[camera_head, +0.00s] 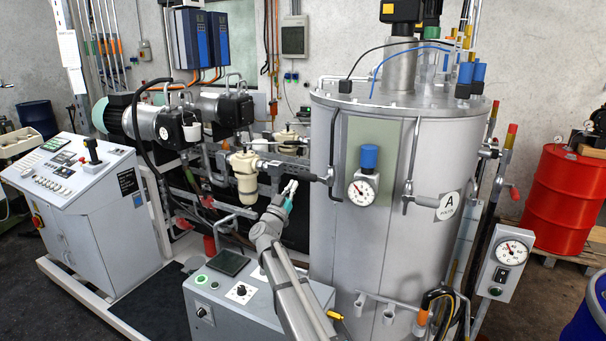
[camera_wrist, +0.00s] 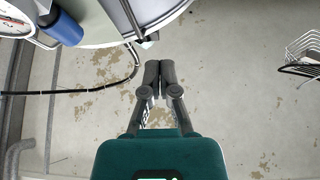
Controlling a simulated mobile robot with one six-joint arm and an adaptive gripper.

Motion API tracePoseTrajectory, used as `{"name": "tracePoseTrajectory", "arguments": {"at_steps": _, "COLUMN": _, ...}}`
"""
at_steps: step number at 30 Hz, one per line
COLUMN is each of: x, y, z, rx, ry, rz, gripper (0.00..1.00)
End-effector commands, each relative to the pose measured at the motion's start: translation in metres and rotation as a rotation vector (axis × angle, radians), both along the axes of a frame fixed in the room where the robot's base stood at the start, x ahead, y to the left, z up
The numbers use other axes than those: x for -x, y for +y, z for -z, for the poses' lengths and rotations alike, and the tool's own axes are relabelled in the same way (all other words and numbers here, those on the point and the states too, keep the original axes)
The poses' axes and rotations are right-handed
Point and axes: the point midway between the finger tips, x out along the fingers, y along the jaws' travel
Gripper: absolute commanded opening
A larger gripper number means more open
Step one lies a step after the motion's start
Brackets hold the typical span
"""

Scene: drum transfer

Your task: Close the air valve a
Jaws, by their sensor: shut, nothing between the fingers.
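A small fitting with a black lever or hose (camera_head: 318,179) meets the tank's left side. Which part is air valve a, I cannot tell for sure. My gripper (camera_head: 291,186) is left of the tank, apart from the gauge. In the wrist view my gripper (camera_wrist: 160,68) is shut and empty. The blue knob (camera_wrist: 63,28) and gauge (camera_wrist: 14,18) show at the upper left there.
A cream filter bowl (camera_head: 245,175) and pipework stand behind and left of my gripper. A control box (camera_head: 255,310) and a console (camera_head: 75,165) stand at the left. A red drum (camera_head: 560,200) is at the right. A black hose (camera_wrist: 70,91) crosses the wrist view's left side.

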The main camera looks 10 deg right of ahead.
Motion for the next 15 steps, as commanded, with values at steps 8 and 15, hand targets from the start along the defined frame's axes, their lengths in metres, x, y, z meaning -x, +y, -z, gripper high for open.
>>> {"name": "tracePoseTrajectory", "arguments": {"at_steps": 8, "x": -0.002, "y": -0.001, "z": -0.002, "rx": 0.001, "ry": 0.000, "rz": -0.002, "gripper": 0.00}}
{"name": "tracePoseTrajectory", "arguments": {"at_steps": 15, "x": -0.013, "y": -0.009, "z": -0.011, "rx": 0.002, "ry": 0.000, "rz": -0.001, "gripper": 0.00}}
